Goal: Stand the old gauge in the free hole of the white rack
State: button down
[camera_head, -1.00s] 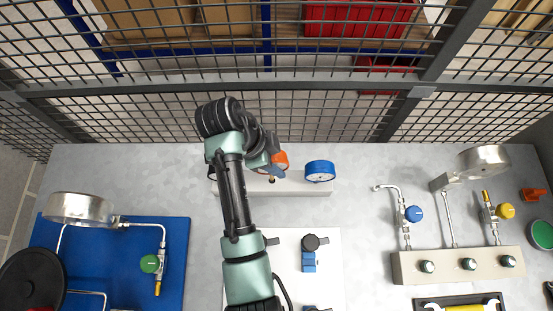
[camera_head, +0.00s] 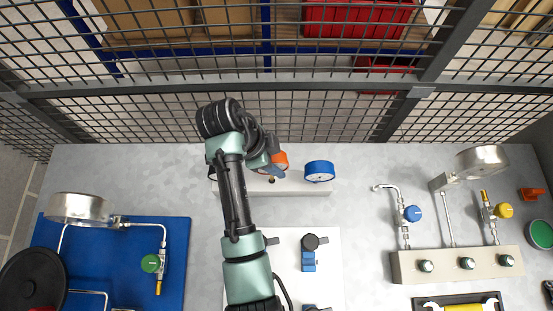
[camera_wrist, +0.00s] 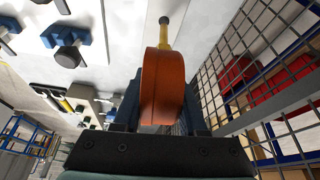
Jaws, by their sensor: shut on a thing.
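My gripper (camera_wrist: 158,122) is shut on an orange gauge (camera_wrist: 162,85), seen edge-on between the fingers in the wrist view. Its brass stem (camera_wrist: 164,35) points away from the gripper, toward a pale strip. In the head view the orange gauge (camera_head: 281,160) shows partly behind my wrist, over the white rack (camera_head: 305,188) at the back of the table. A blue gauge (camera_head: 319,171) stands at the rack's right end. My arm hides the rack's left part. I cannot tell whether the stem is above a hole or in it.
A wire mesh fence (camera_head: 330,118) rises behind the rack. A blue mat (camera_head: 120,260) with a silver gauge (camera_head: 80,208) lies left. A beige manifold (camera_head: 455,265) with valves and another silver gauge (camera_head: 482,160) stands right. A white board (camera_head: 325,260) with blue clamps (camera_head: 308,261) is in front.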

jog(key=b, duration=0.4)
send_over(276, 180)
jog(key=shift+f, duration=2.8)
jog(key=shift+c, duration=1.9)
grip_release()
jog(key=p+v, duration=0.3)
jog(key=v, duration=0.8)
jog(key=shift+r, duration=0.15)
jog(key=shift+p+v, duration=0.9)
